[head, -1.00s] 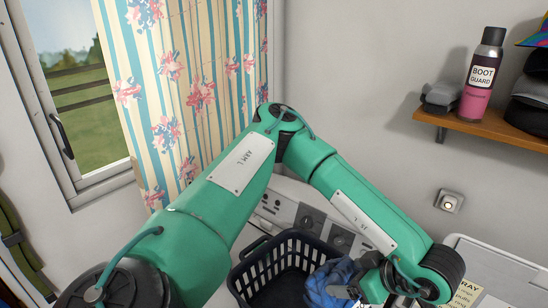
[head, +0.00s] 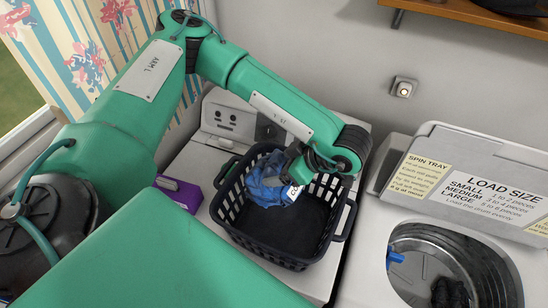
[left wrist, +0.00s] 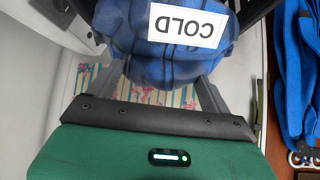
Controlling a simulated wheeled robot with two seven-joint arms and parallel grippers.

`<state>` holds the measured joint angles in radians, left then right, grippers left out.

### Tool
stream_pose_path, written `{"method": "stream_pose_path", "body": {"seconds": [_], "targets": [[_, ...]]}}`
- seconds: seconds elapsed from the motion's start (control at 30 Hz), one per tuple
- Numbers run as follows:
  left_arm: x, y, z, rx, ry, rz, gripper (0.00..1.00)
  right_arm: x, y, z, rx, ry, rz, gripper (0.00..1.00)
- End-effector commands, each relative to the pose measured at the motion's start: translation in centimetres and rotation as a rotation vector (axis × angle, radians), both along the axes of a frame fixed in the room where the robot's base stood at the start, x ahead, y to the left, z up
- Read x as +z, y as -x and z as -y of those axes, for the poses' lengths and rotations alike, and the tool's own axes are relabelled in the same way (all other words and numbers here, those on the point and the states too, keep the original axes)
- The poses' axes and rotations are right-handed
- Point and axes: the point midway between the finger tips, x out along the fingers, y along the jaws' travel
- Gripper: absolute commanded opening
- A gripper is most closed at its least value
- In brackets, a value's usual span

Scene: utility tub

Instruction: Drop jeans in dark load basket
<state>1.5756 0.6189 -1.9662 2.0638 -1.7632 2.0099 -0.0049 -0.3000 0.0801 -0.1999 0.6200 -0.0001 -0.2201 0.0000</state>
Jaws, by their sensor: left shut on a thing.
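The jeans (head: 268,186) are a bundled blue cloth with a white tag reading COLD. They are within the outline of the dark basket (head: 283,252), in its back left part. My left gripper (head: 292,172) is shut on the jeans from above, at their right side. In the left wrist view the jeans (left wrist: 165,66) fill the space between the fingers. I cannot tell whether the jeans touch the basket floor, whose front part looks bare. My right gripper is not in view.
The basket stands on a white machine (head: 205,218). A purple box (head: 180,193) is at its left. At the right is an open washer tub (head: 440,240) with a dark item inside and a load-size panel (head: 490,190) behind. A wooden shelf (head: 500,20) is at the back wall.

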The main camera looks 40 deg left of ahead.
Motion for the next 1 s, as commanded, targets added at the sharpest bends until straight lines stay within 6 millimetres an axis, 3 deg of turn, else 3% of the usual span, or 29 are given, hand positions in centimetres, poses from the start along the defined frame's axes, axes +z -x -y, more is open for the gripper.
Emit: {"method": "stream_pose_path", "body": {"seconds": [0.2, 0.57, 0.6, 0.67, 1.0], "targets": [[-1.5, 0.0, 0.0, 0.001, 0.0, -0.001, 0.18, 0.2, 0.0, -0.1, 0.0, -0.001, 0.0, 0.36], [-1.8, -0.1, 0.0, 0.0, 0.0, 0.001, 0.18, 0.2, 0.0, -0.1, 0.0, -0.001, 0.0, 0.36], [-1.8, -0.1, 0.0, 0.0, 0.0, 0.001, 0.9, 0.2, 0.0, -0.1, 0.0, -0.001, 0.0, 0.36], [-1.8, -0.1, 0.0, 0.0, 0.0, 0.001, 1.0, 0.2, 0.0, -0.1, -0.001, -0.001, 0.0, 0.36], [-1.7, -0.1, 0.4, -0.001, 0.001, 0.001, 1.0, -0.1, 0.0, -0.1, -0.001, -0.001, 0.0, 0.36]]}}
